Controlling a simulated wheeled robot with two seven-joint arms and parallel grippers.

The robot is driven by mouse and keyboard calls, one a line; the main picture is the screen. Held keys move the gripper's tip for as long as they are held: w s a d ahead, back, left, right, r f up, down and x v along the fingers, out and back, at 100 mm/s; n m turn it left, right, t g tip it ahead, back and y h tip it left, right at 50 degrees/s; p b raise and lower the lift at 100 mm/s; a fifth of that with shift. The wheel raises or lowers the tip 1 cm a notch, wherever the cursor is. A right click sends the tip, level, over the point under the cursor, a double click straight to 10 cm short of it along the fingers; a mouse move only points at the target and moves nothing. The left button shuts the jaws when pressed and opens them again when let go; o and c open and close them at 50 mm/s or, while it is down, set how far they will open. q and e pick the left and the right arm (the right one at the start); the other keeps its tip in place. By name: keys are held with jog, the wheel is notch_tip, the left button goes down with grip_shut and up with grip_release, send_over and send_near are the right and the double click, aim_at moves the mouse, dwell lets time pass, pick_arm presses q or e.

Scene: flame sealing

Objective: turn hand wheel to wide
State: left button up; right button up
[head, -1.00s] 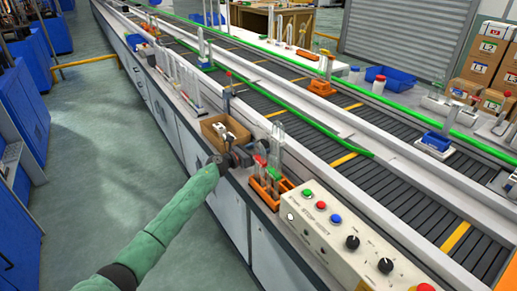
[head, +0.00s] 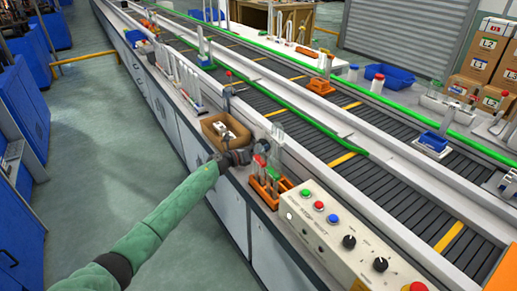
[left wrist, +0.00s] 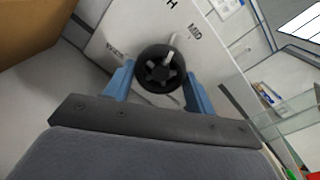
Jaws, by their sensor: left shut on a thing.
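The hand wheel (left wrist: 160,72) is a small black spoked knob on a white panel (left wrist: 215,58), seen in the left wrist view. A pale pointer (left wrist: 172,43) stands by its upper edge, on the side of the MID mark (left wrist: 195,32). Another label left of the wheel is too blurred to read surely. My left gripper (left wrist: 159,84) has its blue fingers on both sides of the wheel and is shut on it. In the head view my left gripper (head: 237,158) is at the bench beside the conveyor, and the wheel cannot be made out there. My right gripper is out of view.
A cardboard box (head: 213,134) stands just behind the left gripper. An orange rack (head: 268,187) with tubes stands close to its right. A control panel (head: 330,235) with buttons and knobs is nearer the front. The floor left of the bench is clear.

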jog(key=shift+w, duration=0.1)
pick_arm(q)
jog(key=o, duration=1)
jog(key=shift+a, duration=0.1)
jog(key=shift+s+a+f, duration=0.1)
jog(key=shift+s+a, duration=0.25)
jog(key=shift+a, duration=0.1)
jog(key=b+v, duration=0.1)
jog(key=v, duration=0.5)
jog(key=shift+s+a, duration=0.2)
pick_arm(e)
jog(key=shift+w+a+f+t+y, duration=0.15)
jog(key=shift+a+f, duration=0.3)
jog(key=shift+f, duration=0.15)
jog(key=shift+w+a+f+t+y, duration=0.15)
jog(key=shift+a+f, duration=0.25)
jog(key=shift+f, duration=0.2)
